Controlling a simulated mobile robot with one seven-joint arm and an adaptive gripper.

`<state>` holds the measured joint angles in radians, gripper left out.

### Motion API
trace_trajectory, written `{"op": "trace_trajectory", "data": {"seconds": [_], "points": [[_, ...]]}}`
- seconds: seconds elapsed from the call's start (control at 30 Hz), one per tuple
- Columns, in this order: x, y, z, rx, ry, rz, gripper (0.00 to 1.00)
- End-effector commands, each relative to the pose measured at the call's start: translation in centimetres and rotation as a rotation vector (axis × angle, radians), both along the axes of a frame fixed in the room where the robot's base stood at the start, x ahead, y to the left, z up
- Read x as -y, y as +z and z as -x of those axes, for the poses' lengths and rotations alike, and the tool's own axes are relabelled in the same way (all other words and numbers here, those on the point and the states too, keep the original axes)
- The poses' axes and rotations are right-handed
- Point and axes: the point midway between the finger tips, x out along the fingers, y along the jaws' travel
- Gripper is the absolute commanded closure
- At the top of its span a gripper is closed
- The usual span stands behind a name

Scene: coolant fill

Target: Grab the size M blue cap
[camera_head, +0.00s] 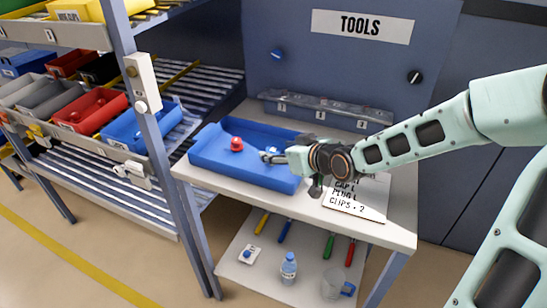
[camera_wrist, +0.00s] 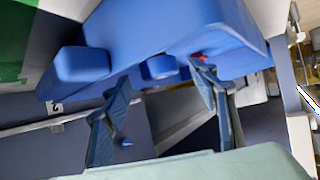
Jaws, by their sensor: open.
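A blue tray (camera_head: 215,150) sits on the white table. My gripper (camera_head: 268,157) reaches over its right part from the right, jaws apart and empty as far as I can see. In the wrist view the open fingers (camera_wrist: 162,78) stand apart, with a small rounded blue piece (camera_wrist: 158,67) between their tips, apart from them in the picture. A larger rounded blue piece (camera_wrist: 82,64) is left of the left finger. I cannot tell which is the size M blue cap; no size mark shows on either. My gripper hides part of the tray in the head view.
A red piece (camera_head: 236,144) lies in the tray and shows by the right fingertip in the wrist view (camera_wrist: 203,57). A labelled rail (camera_head: 325,109) stands behind. A written sheet (camera_head: 358,197) lies right of the tray. Bins (camera_head: 95,105) fill the left rack.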

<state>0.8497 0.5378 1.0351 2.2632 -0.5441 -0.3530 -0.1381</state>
Motion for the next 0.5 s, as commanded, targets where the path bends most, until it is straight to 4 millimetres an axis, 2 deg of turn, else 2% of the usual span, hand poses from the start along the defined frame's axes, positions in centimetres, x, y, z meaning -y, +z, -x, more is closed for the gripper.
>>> {"op": "trace_trajectory", "data": {"seconds": [0.1,0.43,0.5], "points": [[-0.65,-0.73,-0.73,-0.001,0.001,0.0,0.46],[-0.86,-0.83,-1.11,-0.001,0.0,0.002,0.46],[-0.86,-0.83,-1.1,-0.001,0.0,0.002,0.51]]}}
